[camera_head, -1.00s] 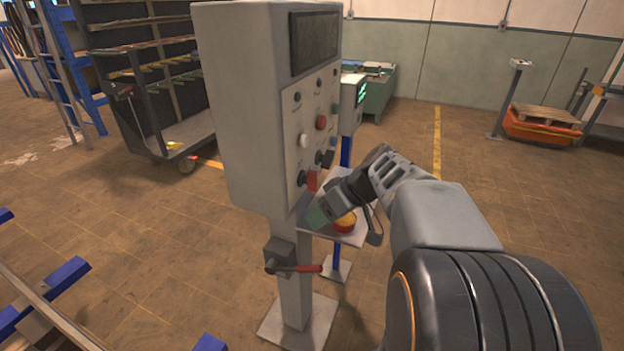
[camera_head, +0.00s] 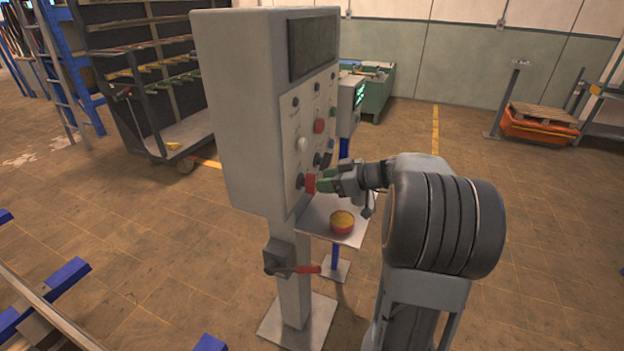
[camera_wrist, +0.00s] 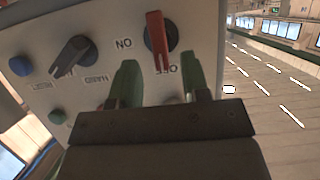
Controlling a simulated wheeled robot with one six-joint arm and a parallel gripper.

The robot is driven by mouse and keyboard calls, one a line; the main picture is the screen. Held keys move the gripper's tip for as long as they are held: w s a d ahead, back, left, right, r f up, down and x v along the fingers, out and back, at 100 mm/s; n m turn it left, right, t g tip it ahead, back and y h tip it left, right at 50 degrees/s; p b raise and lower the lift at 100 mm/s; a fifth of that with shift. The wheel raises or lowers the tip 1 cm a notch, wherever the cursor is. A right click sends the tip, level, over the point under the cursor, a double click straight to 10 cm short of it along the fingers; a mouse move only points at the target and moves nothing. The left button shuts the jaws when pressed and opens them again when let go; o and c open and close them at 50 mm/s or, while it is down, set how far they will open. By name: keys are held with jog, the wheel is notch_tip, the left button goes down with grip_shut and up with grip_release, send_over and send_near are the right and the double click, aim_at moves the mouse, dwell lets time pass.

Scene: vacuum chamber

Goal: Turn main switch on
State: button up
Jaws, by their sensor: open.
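The control cabinet (camera_head: 232,110) stands upright on a post. On its panel is a red-handled rotary switch (camera_head: 311,183), low down near the front edge. My gripper (camera_head: 325,181) is at the panel, just to the right of the switch. In the wrist view its green fingers (camera_wrist: 158,76) are open, one to each side of the handle's line. I cannot tell whether they touch it.
A black selector knob (camera_wrist: 74,54) and a blue button (camera_wrist: 20,65) sit beside the switch. A red-handled lever (camera_head: 295,269) is on the post.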

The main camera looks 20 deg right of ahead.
aim_at(312, 193)
jog(key=shift+p+x, duration=0.45)
jog(key=shift+x, duration=2.05)
jog(key=shift+c, duration=0.4)
jog(key=c, duration=0.6)
